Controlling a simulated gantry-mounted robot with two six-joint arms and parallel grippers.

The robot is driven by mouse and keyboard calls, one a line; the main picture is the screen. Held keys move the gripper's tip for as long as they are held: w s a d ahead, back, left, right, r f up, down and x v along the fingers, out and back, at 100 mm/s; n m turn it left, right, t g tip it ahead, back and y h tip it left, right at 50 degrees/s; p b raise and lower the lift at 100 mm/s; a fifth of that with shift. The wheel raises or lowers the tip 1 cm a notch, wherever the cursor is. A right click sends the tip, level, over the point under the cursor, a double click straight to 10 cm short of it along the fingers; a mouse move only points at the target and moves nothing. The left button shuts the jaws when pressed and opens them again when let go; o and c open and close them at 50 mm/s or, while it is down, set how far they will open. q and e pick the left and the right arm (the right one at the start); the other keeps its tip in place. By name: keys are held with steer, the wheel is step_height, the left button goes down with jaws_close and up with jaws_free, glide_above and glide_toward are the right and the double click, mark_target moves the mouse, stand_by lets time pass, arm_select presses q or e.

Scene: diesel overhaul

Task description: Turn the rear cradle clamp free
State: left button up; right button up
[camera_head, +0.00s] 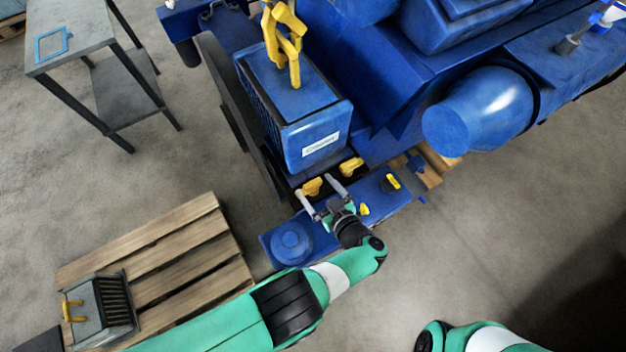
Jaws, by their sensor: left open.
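Two yellow clamps sit at the foot of the blue labelled box: a left one (312,187) and a right one (350,166). The view does not mark which is the rear cradle clamp. My left gripper (314,186) is open, its two pale fingers pointing toward the box. The left yellow clamp shows between the fingertips; I cannot tell whether the fingers touch it or are above it. The blue box (318,133) stands upright with a yellow hook (284,45) over its top. My right arm shows only at the bottom edge, its gripper out of frame.
A blue rail (376,191) with a round blue cap (291,246) and smaller yellow parts (364,209) runs under my left gripper. A blue cylinder (480,112) is at right. A wooden pallet (165,262) carries a grey slotted part (104,306). A metal table (70,30) stands upper left.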

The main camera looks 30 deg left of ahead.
arm_select(q)
steer(key=p+v, duration=0.1)
steer(key=v, duration=0.7)
steer(key=shift+s+d+r, duration=0.15)
steer(key=shift+d+r, duration=0.05)
steer(key=shift+d, duration=0.15)
